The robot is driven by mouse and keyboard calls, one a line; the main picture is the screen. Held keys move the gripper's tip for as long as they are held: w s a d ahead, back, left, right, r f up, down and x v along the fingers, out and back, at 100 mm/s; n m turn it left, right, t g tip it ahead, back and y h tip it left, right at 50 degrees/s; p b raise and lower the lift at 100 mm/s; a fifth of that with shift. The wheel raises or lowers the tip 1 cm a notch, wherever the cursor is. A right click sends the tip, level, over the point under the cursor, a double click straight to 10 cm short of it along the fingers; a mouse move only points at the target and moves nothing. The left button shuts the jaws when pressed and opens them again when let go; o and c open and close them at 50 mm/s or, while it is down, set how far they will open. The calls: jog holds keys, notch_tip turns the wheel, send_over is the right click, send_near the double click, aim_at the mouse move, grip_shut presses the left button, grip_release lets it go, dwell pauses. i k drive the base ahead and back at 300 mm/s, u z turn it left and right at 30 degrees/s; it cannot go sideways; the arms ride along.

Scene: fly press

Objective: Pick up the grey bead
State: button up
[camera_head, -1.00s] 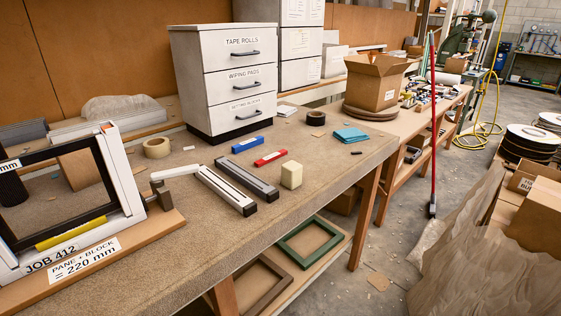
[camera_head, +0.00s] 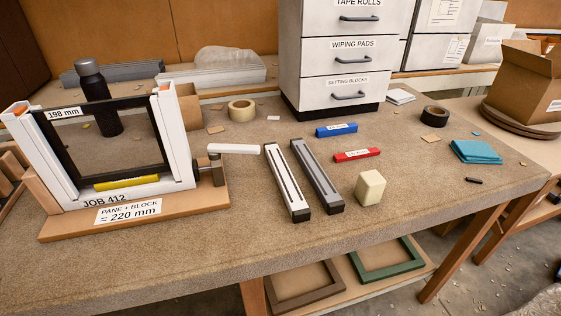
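The grey bead (camera_head: 318,176) is a long bar with a dark groove along it and dark end caps. It lies flat on the brown worktop, pointing toward the front edge. A similar white bead (camera_head: 287,182) lies close along its left side, nearly parallel, with a narrow gap. The far ends are close together. Nothing covers the grey bead. My gripper is not in view.
Left stands a frame jig (camera_head: 180,150) with a clamp and white handle (camera_head: 234,149). Right of the beads are a cream block (camera_head: 370,188), a red block (camera_head: 357,155) and a blue block (camera_head: 337,130). A drawer unit (camera_head: 345,60) stands behind. The worktop in front is clear.

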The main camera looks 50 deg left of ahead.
aim_at(331, 201)
jog(key=u, duration=1)
jog(key=i, duration=0.9)
jog(key=u, duration=0.85)
